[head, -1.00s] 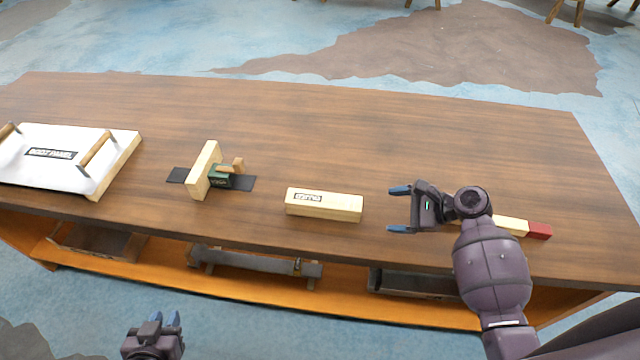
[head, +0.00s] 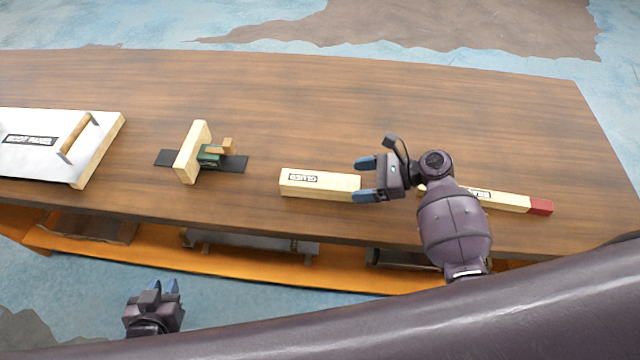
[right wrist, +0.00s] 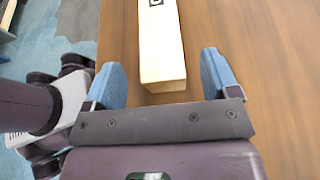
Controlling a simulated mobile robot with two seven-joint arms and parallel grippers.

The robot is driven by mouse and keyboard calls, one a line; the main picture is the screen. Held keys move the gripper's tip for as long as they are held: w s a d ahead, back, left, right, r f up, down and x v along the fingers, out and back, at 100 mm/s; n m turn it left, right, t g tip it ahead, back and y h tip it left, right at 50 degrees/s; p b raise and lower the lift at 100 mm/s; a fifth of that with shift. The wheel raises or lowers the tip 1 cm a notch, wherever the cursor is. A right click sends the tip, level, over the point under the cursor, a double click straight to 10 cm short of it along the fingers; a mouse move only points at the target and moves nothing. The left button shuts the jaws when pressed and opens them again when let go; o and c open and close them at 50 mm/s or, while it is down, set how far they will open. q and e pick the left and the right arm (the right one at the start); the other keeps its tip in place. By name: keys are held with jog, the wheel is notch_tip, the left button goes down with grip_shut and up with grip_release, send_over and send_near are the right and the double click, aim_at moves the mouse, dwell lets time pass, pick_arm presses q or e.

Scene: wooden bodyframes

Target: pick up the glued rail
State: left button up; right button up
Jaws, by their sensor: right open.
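The labelled pale wooden block (head: 318,186) lies on the table near its front edge; its label appears to read "glued". It also shows in the right wrist view (right wrist: 162,50), its near end between my fingertips. My right gripper (head: 363,179) is open, its blue fingers on either side of the block's right end, with visible gaps to the wood in the wrist view (right wrist: 160,85). My left gripper (head: 160,290) hangs in front of the table, low and away from the block; its two fingers look apart.
A second labelled stick with a red end (head: 540,207) lies right of the block, partly behind my right arm. A wooden piece with a green clamp-like part (head: 208,156) stands on a dark strip to the left. The table's back is clear.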

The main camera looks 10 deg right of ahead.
aim_at(346, 182)
jog(key=x, duration=0.4)
jog(key=shift+w+a+f, duration=0.1)
jog(key=shift+a+f, duration=0.1)
jog(key=shift+a, duration=0.05)
jog(key=c, duration=1.2)
